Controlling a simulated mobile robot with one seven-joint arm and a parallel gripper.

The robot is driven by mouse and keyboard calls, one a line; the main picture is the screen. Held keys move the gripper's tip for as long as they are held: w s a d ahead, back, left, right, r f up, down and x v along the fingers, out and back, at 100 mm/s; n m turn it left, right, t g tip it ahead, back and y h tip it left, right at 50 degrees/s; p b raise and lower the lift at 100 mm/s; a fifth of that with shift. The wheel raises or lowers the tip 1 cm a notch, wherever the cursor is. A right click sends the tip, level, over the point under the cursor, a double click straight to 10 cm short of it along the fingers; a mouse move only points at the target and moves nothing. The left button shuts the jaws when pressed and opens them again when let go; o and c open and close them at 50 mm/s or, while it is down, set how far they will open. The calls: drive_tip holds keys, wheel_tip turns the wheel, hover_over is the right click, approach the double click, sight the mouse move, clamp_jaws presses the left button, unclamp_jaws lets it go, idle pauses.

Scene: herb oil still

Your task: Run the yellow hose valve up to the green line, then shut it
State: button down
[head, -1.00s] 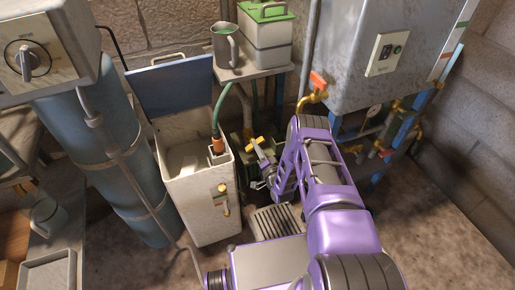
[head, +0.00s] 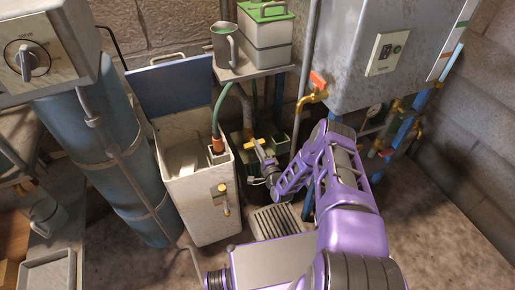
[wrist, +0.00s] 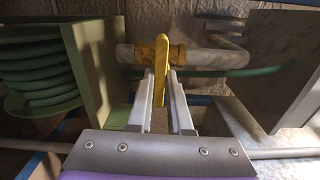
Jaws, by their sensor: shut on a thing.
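The yellow valve handle (wrist: 160,72) stands between the two pale fingers of my gripper (wrist: 160,95) in the wrist view. My fingers are shut on its lower part. Its upper end crosses a yellow fitting on a pale horizontal pipe (wrist: 215,58). In the head view the handle (head: 252,145) shows small behind the white bin, with my gripper (head: 268,168) at it. A green hose (head: 217,112) ends in an orange fitting at the white bin (head: 198,195). I cannot make out a green line in the bin; its inside is only partly visible.
A coiled green hose (wrist: 35,75) sits left of my fingers, beside a green panel. A grey box (head: 350,55) with an orange-handled tap (head: 318,82) hangs above my arm. A shelf (head: 255,72) bears a jug and a green-lidded box. Bare floor lies at the right.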

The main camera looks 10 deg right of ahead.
idle(0.3)
drive_tip(key=c, duration=0.8)
unclamp_jaws()
drive_tip(key=shift+c, duration=0.2)
drive_tip(key=shift+s, duration=0.2)
